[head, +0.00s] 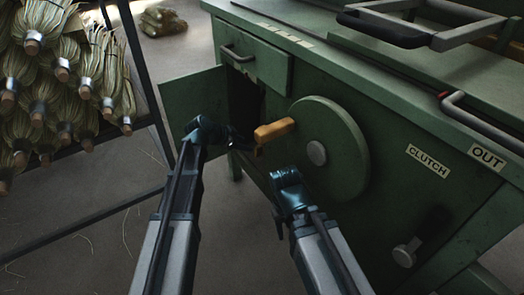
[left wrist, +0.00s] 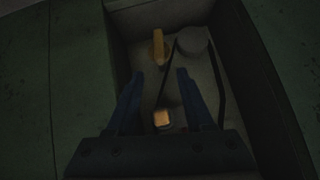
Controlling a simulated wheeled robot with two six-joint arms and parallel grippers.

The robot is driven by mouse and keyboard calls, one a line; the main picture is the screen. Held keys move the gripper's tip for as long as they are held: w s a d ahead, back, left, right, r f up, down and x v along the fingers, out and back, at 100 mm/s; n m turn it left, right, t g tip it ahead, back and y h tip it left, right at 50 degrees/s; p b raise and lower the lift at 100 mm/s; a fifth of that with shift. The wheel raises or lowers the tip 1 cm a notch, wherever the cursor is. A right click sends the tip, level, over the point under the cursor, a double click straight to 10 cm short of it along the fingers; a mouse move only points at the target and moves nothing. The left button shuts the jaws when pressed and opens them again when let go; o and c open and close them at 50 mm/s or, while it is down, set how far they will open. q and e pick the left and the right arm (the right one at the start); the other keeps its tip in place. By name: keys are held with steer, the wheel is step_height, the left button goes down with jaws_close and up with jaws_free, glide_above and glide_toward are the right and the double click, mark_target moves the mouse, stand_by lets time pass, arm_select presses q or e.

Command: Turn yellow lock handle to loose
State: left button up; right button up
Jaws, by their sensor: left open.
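In the left wrist view, a yellow lever handle (left wrist: 158,46) stands inside an open compartment, beyond my fingertips. A yellow block (left wrist: 161,118) shows closer, between the fingers; I cannot tell whether it is a second handle. My left gripper (left wrist: 159,74) is open, its fingers pointing into the compartment, with nothing visibly gripped. In the head view, my left gripper (head: 236,141) is at the cabinet opening, where the compartment's inside is dark and hidden. My right gripper (head: 288,182) is in front of the green wheel; its fingers are not clear.
A green wheel (head: 325,153) with an orange handle (head: 274,130) is right of the opening, close to my left gripper. The cabinet door (head: 190,100) stands open on the left. A rack of straw bundles (head: 60,75) is farther left. A grey round part (left wrist: 192,41) sits beside the lever.

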mark_target(262, 149)
arm_select(q)
steer(key=b+x, duration=0.8)
steer(key=x, duration=0.4)
steer(key=shift+s+a+f, duration=0.1)
steer(key=shift+f, duration=0.05)
steer(key=shift+w+d+f+b, duration=0.4)
steer(key=shift+d+b, duration=0.05)
steer(key=shift+c, duration=0.3)
jaws_close()
